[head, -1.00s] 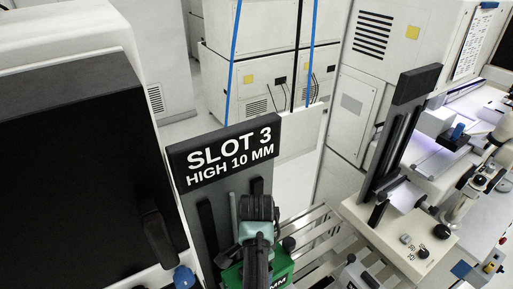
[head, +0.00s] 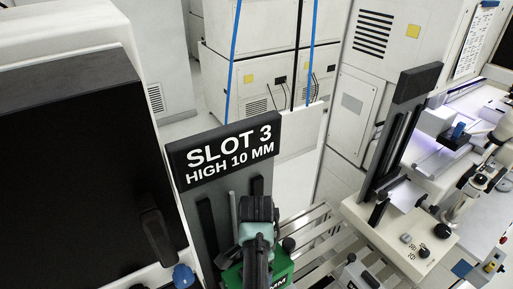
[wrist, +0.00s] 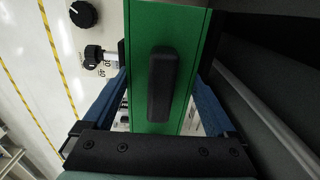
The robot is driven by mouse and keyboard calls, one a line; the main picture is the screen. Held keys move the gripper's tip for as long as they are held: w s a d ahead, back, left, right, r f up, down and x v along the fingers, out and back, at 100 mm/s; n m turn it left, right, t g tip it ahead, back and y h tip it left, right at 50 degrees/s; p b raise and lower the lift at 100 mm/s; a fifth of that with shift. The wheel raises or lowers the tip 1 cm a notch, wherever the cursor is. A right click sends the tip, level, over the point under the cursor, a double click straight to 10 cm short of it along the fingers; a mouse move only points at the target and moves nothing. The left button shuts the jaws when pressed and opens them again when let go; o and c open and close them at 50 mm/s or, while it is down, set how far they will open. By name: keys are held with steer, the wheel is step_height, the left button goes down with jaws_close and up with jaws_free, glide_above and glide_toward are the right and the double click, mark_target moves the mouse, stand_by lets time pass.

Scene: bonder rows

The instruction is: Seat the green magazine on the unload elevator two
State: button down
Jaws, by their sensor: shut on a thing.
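The green magazine (head: 281,272) is low in the head view, in front of the dark upright elevator post under the sign "SLOT 3 HIGH 10 MM" (head: 230,151). In the wrist view the green magazine (wrist: 184,40) fills the middle, with a black handle bar (wrist: 161,84) on its face. My gripper (wrist: 168,100) has a blue finger on each side of the magazine and is shut on it. My arm covers much of the magazine in the head view. Whether its underside touches a seat is hidden.
A second elevator post (head: 400,130) with a knobbed base stands at right. A slatted metal rack (head: 322,235) lies between. A large dark-fronted machine (head: 75,160) is close at left. In the wrist view, a panel with black knobs (wrist: 84,14) is at upper left.

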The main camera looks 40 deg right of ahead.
steer(key=shift+f, duration=0.3)
jaws_free()
stand_by(0.5)
step_height(320, 180, up, 12)
steer(key=shift+f+p, duration=0.25)
steer(key=shift+p, duration=0.8)
steer(key=shift+r+p, duration=0.6)
steer(key=shift+r, duration=0.1)
